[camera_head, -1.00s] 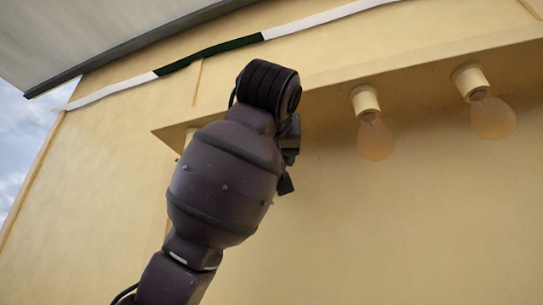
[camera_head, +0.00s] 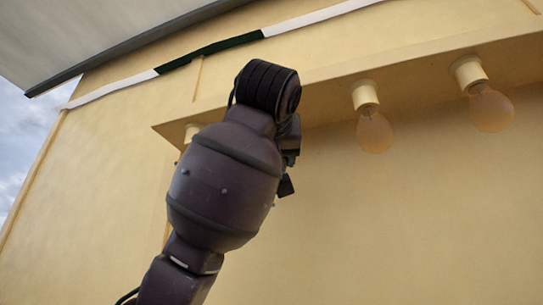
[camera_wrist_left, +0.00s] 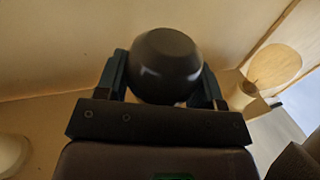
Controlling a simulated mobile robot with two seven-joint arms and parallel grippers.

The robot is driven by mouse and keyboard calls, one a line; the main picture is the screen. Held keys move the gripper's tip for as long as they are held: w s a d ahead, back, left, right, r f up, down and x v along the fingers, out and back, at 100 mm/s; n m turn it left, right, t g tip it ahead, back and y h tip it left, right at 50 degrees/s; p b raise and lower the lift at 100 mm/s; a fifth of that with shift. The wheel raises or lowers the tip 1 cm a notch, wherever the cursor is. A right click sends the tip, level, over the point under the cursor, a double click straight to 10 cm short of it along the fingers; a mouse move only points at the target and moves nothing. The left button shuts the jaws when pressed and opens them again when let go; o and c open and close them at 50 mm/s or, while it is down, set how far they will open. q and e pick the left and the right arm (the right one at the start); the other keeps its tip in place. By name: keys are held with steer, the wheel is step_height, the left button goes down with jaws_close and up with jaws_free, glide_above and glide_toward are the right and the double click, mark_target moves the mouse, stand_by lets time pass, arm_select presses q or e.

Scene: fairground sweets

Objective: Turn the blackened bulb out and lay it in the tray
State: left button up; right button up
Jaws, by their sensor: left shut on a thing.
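The blackened bulb (camera_wrist_left: 165,62) is a dark, rounded glass in the middle of the left wrist view. My left gripper (camera_wrist_left: 163,84) is shut on it, one finger on each side. A pale strip shows below the dark glass, between the fingers; whether the bulb is still in its socket I cannot tell. In the head view my left arm reaches up to the ledge and hides both gripper and bulb. The tray is in neither view. My right gripper is not in view.
Clear bulbs hang from cream sockets under the ledge (camera_head: 430,72): a middle one (camera_head: 375,132) and a right one (camera_head: 491,110). Another cream socket (camera_head: 192,131) shows left of my arm. One clear bulb (camera_wrist_left: 274,66) stands close right of my gripper. The wall below is bare.

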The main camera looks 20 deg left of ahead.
arm_select(q)
steer(key=shift+f+b, duration=0.8)
steer(key=shift+f, duration=0.7)
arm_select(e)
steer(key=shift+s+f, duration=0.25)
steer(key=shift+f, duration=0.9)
arm_select(q)
steer(key=shift+f, duration=0.1)
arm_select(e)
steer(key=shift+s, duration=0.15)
